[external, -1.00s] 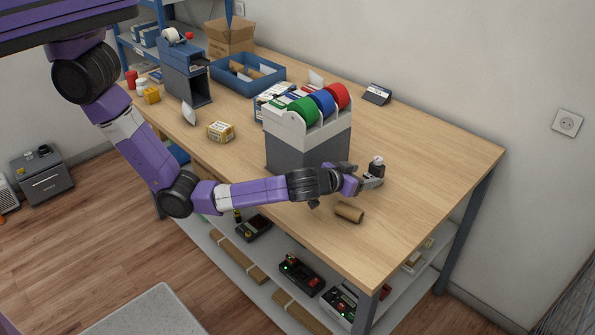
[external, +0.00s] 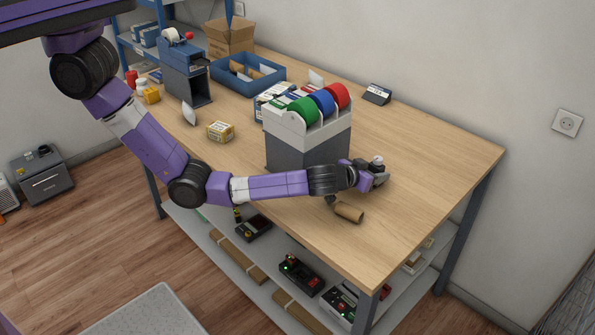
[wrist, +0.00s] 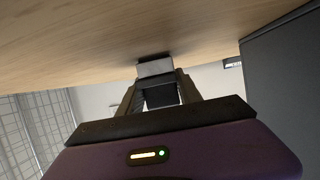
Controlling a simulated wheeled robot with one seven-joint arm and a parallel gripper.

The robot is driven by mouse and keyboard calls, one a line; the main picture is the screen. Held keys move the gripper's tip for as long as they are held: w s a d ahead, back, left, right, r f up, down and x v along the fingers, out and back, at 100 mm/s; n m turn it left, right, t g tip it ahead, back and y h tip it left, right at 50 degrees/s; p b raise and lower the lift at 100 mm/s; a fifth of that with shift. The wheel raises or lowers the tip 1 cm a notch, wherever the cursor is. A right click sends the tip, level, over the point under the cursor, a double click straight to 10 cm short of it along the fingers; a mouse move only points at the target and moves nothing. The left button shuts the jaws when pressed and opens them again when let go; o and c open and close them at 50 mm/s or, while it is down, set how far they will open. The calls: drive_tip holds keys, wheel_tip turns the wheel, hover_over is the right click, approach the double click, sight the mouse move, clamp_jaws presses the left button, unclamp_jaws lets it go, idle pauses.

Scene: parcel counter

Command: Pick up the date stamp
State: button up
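The date stamp (external: 378,161) is small and dark with a pale top. It stands upright on the wooden counter, right of the grey tape-dispenser box. My gripper (external: 375,176) is low over the counter at the stamp, and its fingers hide most of the stamp's body. In the wrist view, the dark and grey stamp (wrist: 155,68) sits between the two fingers of my gripper (wrist: 158,88), close to the tabletop. Whether the fingers press on it cannot be told.
The grey box with coloured tape rolls (external: 308,140) stands close to my gripper's left. A cardboard tube (external: 349,212) lies just in front of my wrist. The counter (external: 430,160) is clear to the right.

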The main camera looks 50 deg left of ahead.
clamp_jaws()
drive_tip(key=shift+r, duration=0.1)
